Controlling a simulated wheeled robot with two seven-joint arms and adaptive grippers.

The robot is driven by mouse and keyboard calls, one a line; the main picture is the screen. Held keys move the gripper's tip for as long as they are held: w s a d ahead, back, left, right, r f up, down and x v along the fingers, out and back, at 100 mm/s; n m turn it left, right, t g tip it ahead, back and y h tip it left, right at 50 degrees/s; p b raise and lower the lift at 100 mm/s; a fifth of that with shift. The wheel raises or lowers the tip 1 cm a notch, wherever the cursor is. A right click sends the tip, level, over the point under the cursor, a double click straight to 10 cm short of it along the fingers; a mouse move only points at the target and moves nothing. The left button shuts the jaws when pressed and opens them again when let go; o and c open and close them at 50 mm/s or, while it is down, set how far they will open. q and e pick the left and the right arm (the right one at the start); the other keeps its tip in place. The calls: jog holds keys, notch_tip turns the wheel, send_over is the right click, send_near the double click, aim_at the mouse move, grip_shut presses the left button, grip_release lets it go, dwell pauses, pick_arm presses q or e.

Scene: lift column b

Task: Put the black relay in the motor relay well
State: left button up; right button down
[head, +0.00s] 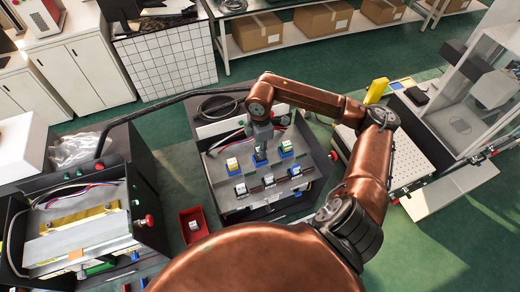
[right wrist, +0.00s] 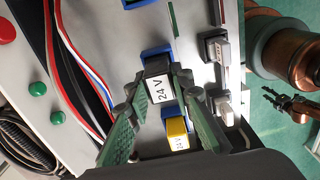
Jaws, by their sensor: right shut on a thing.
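My right gripper (head: 260,146) points down over the middle of the grey panel. In the right wrist view its green fingers (right wrist: 158,88) are shut on a relay (right wrist: 158,89) with a white top label reading "24V". A blue well (head: 260,159) lies directly under the gripper; a blue rim (right wrist: 153,52) shows beside the held relay. I cannot tell whether the relay is seated or just above. A dark claw, probably my left gripper (right wrist: 287,103), is small at the right edge of the right wrist view.
Smaller parts (head: 241,189) line the panel's front row. A red tray (head: 193,225) holds a white-topped piece. Red and blue wires (right wrist: 72,48) and green buttons (right wrist: 56,118) flank the panel.

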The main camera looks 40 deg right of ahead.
jog(key=shift+f+b, duration=0.8)
jog(key=shift+f, duration=0.25)
jog(key=c, duration=1.6)
grip_release()
jog(key=shift+r, duration=0.1)
notch_tip(320, 180, up, 12)
jog(key=shift+f, duration=0.1)
jog(key=shift+a, duration=0.1)
